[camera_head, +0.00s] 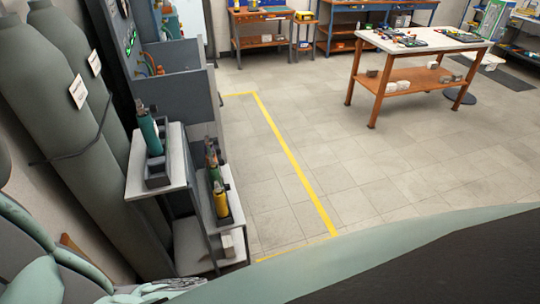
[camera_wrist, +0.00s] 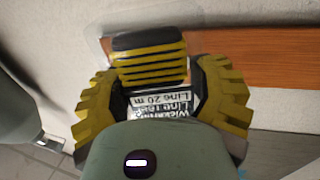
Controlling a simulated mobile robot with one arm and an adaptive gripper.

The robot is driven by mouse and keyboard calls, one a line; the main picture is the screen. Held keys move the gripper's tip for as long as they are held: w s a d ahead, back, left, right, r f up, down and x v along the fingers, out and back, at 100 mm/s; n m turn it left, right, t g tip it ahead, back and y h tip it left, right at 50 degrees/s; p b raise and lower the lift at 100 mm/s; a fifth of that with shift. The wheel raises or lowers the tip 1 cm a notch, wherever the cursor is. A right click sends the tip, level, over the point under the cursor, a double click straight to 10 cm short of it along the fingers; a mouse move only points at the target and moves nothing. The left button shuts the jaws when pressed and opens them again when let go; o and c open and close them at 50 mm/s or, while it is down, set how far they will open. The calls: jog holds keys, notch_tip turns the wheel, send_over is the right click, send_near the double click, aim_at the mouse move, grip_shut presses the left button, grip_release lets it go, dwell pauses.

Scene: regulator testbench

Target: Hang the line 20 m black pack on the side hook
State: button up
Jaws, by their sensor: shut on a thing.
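My gripper (camera_wrist: 158,86) has yellow ribbed fingers, with a black and yellow striped finger at the top. It is shut on the pack (camera_wrist: 163,104). A white label upside down in the picture reads "Line 20 m" between the fingers. The fingers hide most of the pack. A faint clear edge shows around the top finger, but I cannot tell whether it belongs to the pack. I cannot make out the side hook in either view. In the head view, my arm covers the lower left, and I cannot make out the gripper there.
An orange-brown board (camera_wrist: 270,58) runs along the pale wall close to the gripper. Tall grey-green cylinders (camera_head: 60,140) and a grey bench with bottles (camera_head: 150,130) stand at the left. A wooden table (camera_head: 420,87) stands at the upper right. The tiled floor between is clear.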

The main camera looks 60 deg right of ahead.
jog(key=w+a+f+b, duration=0.1)
jog(key=w+a+b, duration=0.2)
jog(key=a, duration=0.3)
jog(key=shift+w+f, duration=0.15)
jog(key=shift+w, duration=0.7)
dwell(0.8)
jog(key=o, duration=1.3)
jog(key=v, duration=0.7)
jog(key=shift+s+d, duration=0.15)
jog(key=shift+d, duration=0.1)
